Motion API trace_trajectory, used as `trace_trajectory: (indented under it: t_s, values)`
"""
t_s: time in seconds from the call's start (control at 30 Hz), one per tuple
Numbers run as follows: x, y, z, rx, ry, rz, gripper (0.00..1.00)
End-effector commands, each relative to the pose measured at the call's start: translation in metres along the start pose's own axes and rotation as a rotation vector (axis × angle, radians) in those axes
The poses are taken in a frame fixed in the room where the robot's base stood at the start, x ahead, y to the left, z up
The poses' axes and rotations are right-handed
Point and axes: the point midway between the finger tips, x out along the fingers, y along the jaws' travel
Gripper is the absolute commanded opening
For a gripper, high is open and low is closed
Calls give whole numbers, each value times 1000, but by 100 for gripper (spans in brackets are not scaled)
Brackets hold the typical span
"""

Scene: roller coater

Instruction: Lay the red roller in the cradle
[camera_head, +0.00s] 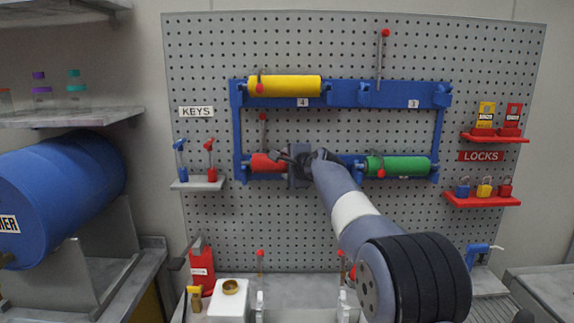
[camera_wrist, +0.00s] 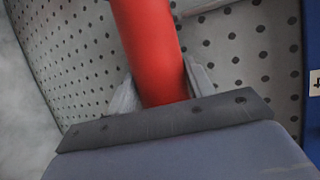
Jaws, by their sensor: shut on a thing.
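The red roller (camera_head: 264,162) is at the lower left of the blue frame (camera_head: 345,96) on the pegboard. My gripper (camera_head: 288,160) is shut on it and hides its right part. In the wrist view the red roller (camera_wrist: 148,45) stands between the two fingers (camera_wrist: 158,95). I cannot tell whether it still touches the frame's brackets. At the bottom of the head view are pale uprights (camera_head: 260,300) under red-knobbed pins; they may belong to the cradle, but the view cuts them off.
A yellow roller (camera_head: 290,86) sits at the frame's upper left and a green roller (camera_head: 403,166) at lower right. The upper right position is empty. Key shelf (camera_head: 197,184) is left, lock shelves (camera_head: 482,201) right.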

Motion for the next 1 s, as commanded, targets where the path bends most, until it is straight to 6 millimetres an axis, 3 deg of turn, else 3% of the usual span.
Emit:
trace_trajectory:
  t_s: [1.0]
  values:
    - [0,6,0,0,1,-4,30]
